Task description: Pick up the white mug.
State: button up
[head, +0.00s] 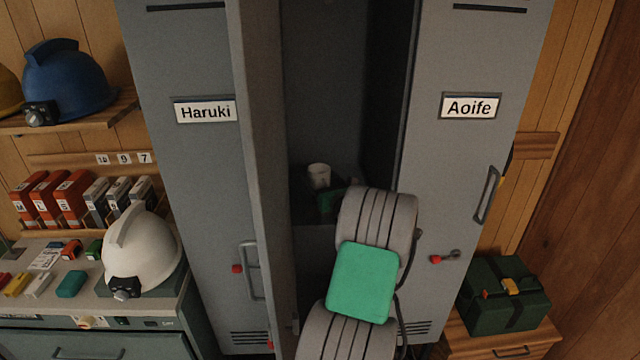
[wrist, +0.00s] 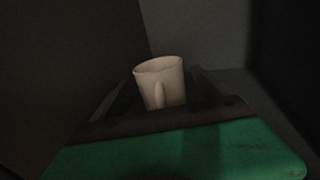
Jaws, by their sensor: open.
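The white mug (head: 319,174) stands upright inside the open middle locker, on a dark shelf. In the wrist view the mug (wrist: 158,78) is near the centre, with its handle facing the camera; its base is hidden behind the dark front bar of my gripper. My gripper (head: 330,198) reaches into the locker, just below and in front of the mug in the head view, partly hidden by my arm. In the wrist view the dark fingers of my gripper (wrist: 163,88) lie apart on either side of the mug. I cannot tell whether they touch it.
The open locker door (head: 262,180) stands close on the left. The locker door marked Aoife (head: 425,170) is shut on the right. Dark locker walls flank my gripper closely. A white helmet (head: 142,250) on the left counter and a green case (head: 505,295) at right stand outside.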

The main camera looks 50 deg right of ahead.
jog(key=c, duration=1.6)
jog(key=shift+c, duration=0.9)
jog(key=shift+r, duration=0.1)
